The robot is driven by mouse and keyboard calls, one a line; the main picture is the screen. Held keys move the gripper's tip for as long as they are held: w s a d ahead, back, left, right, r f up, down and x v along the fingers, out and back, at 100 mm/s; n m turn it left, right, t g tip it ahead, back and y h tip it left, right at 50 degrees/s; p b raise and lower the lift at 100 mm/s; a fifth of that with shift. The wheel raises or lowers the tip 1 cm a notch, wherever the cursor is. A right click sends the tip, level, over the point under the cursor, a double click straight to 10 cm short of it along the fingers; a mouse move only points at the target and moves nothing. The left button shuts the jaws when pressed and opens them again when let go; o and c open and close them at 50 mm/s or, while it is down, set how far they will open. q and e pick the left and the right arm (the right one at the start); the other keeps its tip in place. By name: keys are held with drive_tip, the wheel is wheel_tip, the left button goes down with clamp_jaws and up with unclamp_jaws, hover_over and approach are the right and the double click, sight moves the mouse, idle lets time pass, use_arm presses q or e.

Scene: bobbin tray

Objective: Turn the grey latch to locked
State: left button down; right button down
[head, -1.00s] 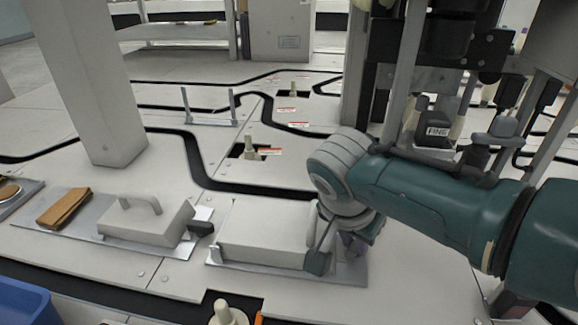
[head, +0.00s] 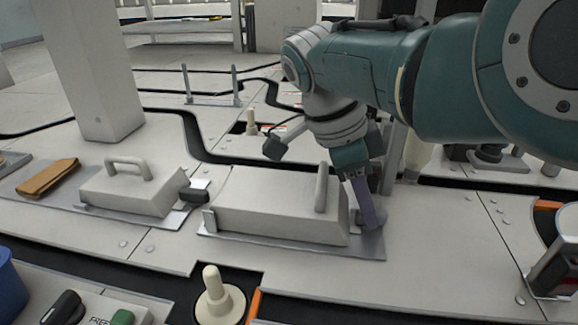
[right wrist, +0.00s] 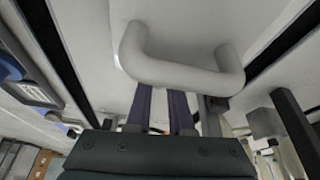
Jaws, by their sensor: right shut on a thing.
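A low white box with an upright handle (head: 322,188) sits on a metal plate (head: 300,250) in the middle of the head view. A grey latch (head: 376,220) is at the right end of this box, largely behind my fingers. My right gripper (head: 366,208) points down beside the box's right end, its purple fingers shut on the latch. In the right wrist view the white handle (right wrist: 185,75) crosses in front of my right gripper (right wrist: 165,95), and the latch is hidden. The latch's exact angle is unclear. My left gripper is not in view.
A smaller handled box (head: 130,190) with a dark knob (head: 193,194) stands at the left, beside a brown cloth (head: 48,178). A cream peg (head: 215,295) stands in front. A white pillar (head: 90,80) rises behind. The panel right of the plate is mostly clear.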

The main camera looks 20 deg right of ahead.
drive_tip(key=shift+w+f+m+g+b, duration=0.15)
drive_tip(key=shift+m+g+b, duration=0.15)
drive_tip(key=shift+m+b, duration=0.65)
drive_tip(key=shift+y, duration=0.3)
drive_tip(key=c, duration=1.1)
unclamp_jaws()
drive_tip(key=shift+d, duration=0.1)
drive_tip(key=shift+r, duration=0.2)
